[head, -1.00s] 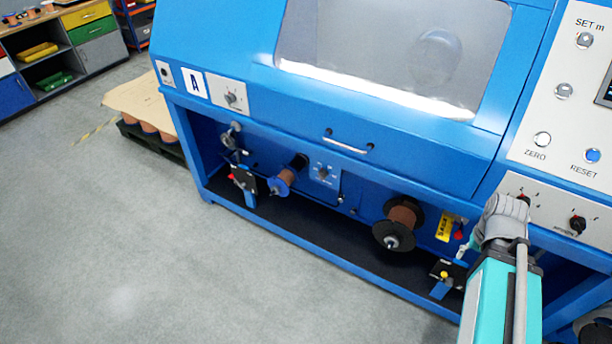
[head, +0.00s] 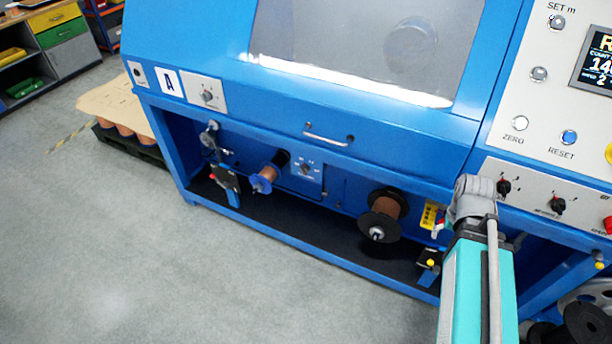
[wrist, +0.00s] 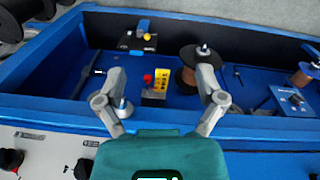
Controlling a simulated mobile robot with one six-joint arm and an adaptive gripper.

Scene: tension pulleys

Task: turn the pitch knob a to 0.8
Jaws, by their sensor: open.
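A small blue plate with a dial knob (head: 305,169) and pale scale marks sits in the machine's lower bay, right of a copper spool; the wrist view shows this knob (wrist: 297,99) at the right edge. A second grey knob (head: 207,96) is on a white plate beside the "A" label. The lettering at both is too small to read, so I cannot tell which is pitch knob a. My gripper (wrist: 161,78) is open and empty, fingers spread above the bay's front rail, apart from both knobs.
Black knobs (head: 503,187) sit on the white panel to the right. The blue front rail (head: 300,258) edges the bay. The grey floor (head: 130,250) is clear at left.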

